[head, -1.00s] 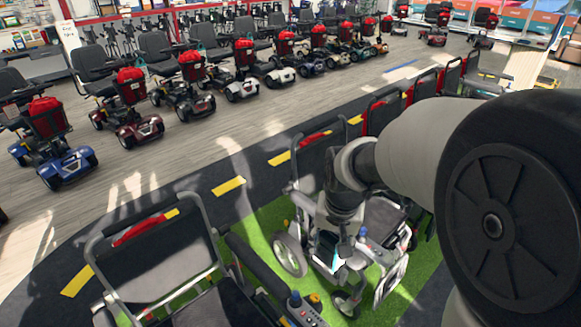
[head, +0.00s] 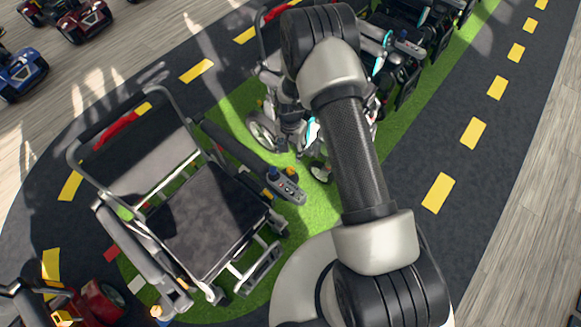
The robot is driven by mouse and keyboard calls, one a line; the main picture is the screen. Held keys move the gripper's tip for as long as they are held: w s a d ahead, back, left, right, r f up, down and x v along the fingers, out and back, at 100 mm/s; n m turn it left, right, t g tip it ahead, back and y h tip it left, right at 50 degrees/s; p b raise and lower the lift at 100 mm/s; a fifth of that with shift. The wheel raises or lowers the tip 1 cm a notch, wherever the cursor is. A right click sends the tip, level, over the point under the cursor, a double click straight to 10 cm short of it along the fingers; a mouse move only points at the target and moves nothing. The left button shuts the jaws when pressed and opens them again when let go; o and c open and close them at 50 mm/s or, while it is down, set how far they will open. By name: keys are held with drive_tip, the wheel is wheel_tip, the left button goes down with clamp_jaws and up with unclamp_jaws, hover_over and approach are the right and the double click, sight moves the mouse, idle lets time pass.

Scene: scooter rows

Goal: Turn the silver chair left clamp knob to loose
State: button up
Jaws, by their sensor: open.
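A silver-framed powered chair (head: 205,225) with a black seat stands at the left in the head view. Its joystick panel (head: 290,187) is at the end of the armrest on the picture's right. A small orange knob (head: 292,172) shows beside that panel; I cannot tell its setting. More orange shows near the end of the other armrest (head: 140,255). My gripper (head: 308,140) is open, hanging above and beyond the joystick panel, in front of the chair behind. It is small and partly hidden by my arm, apart from the orange knob as far as I can tell.
Another chair (head: 268,80) stands close behind my gripper, with more dark chairs (head: 415,35) at the top. A red scooter (head: 95,300) is at the lower left. Dark track with yellow dashes (head: 438,193) lies clear at the right.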

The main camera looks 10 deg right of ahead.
sight(290, 169)
wheel_tip(290, 169, down, 14)
drive_tip(key=shift+r+b, duration=0.15)
drive_tip(key=shift+b, duration=1.1)
drive_tip(key=shift+c, duration=0.2)
drive_tip(key=c, duration=1)
